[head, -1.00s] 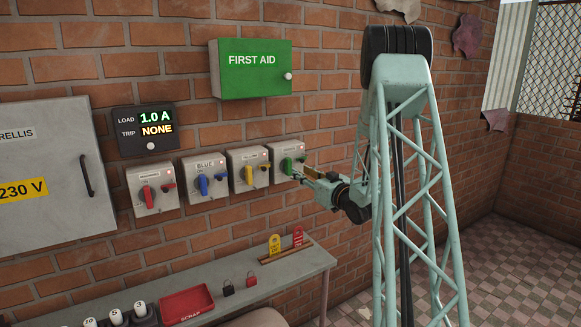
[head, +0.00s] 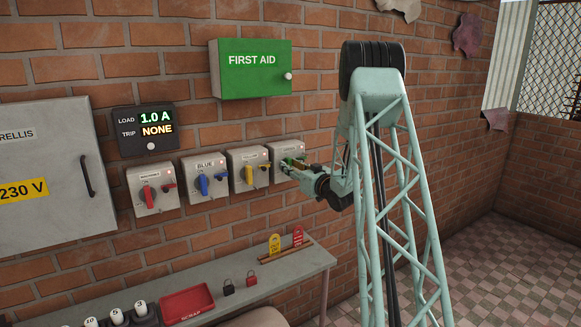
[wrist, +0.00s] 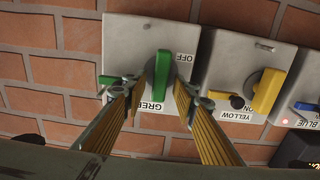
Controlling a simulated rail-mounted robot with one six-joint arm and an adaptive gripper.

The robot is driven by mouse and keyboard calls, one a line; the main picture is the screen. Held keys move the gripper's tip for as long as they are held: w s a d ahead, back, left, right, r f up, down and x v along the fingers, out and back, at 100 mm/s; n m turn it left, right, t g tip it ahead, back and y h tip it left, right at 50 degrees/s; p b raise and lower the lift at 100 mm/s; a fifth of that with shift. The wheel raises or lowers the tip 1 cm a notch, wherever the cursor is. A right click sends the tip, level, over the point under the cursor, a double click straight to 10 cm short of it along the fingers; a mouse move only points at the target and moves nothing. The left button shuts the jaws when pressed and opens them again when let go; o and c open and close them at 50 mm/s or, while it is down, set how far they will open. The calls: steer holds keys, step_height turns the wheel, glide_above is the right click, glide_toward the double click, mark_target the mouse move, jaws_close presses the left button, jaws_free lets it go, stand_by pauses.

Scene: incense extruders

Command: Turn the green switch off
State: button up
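The green switch is a grey box (head: 287,150) at the right end of the wall row. In the head view my gripper (head: 293,163) covers part of its front. In the wrist view, which shows the boxes upside down, its green handle (wrist: 162,78) stands upright, beside the "OFF" label. My gripper (wrist: 161,90) is open, with one finger on each side of the handle. A small green side lever (wrist: 108,80) sits at the box's left edge in the wrist view.
The yellow switch (head: 249,168) is close beside the green one, then the blue (head: 204,178) and red (head: 152,190) switches. A display (head: 145,128) reads 1.0 A and NONE. A green first aid box (head: 251,68) hangs above; a bench (head: 300,272) stands below.

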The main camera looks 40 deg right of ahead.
steer(key=shift+c, duration=0.7)
steer(key=c, duration=0.7)
steer(key=shift+m, duration=0.5)
steer(key=shift+s+d+f+m+p, duration=0.1)
steer(key=shift+d+f+m, duration=0.1)
steer(key=shift+m, duration=2.65)
steer(key=shift+w+d+f+m+p, duration=0.1)
steer(key=shift+d+f+m+p, duration=0.1)
steer(key=shift+m, duration=2.6)
steer(key=shift+s+d+f+m+p, duration=0.1)
steer(key=shift+d+f+m, duration=0.1)
steer(key=shift+m, duration=2.65)
